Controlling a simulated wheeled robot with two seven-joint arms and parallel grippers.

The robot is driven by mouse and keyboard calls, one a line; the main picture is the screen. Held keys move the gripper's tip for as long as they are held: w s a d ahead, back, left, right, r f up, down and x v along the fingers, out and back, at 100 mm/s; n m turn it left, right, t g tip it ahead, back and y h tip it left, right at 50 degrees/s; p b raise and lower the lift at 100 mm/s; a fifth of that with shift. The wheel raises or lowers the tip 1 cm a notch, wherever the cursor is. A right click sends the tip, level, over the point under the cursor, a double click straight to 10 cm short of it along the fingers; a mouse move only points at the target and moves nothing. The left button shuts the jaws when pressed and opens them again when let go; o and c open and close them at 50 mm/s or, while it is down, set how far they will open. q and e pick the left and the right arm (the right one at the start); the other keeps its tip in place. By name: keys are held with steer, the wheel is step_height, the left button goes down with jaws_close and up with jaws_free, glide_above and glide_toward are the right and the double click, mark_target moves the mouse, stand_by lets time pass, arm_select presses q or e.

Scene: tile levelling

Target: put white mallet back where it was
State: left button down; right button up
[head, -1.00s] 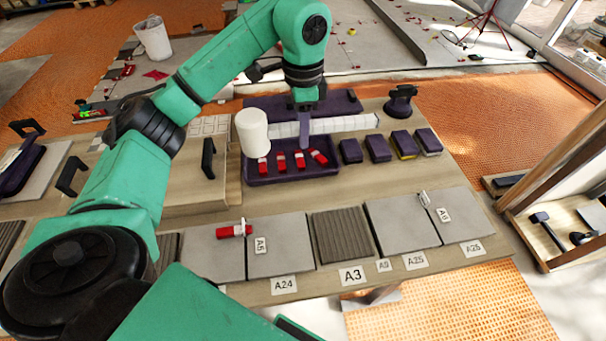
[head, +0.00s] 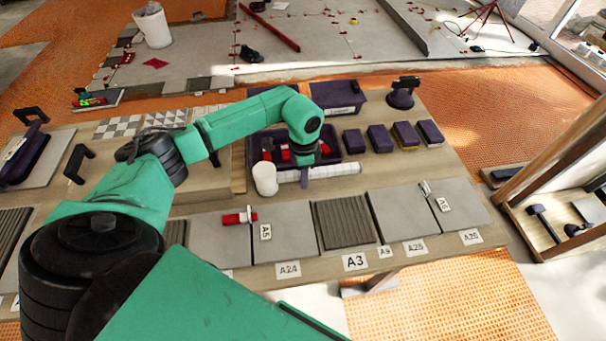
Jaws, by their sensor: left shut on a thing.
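The white mallet has a white cylindrical head (head: 265,179) and a pale handle (head: 340,171) running to the right. It lies level just in front of the purple tray (head: 352,155) in the head view. My left gripper (head: 304,176) points down and is shut on the handle, right of the head. Its fingertips are mostly hidden by my wrist. I cannot tell whether the mallet touches the bench. My right gripper is out of view.
Red pieces (head: 282,152) sit in the tray, partly hidden by my arm. Several dark purple blocks (head: 379,139) stand to its right. Grey tiles (head: 404,212) and a red-and-white tool (head: 239,217) lie along the bench's front. A dark suction-cup handle (head: 402,93) stands at the back.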

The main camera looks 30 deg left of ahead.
arm_select(q)
steer(key=c, duration=0.6)
jaws_free()
steer(key=shift+c, duration=0.2)
steer(key=shift+r, duration=0.2)
step_height(320, 180, up, 11)
steer(key=shift+b, duration=0.8)
steer(key=shift+r, duration=0.45)
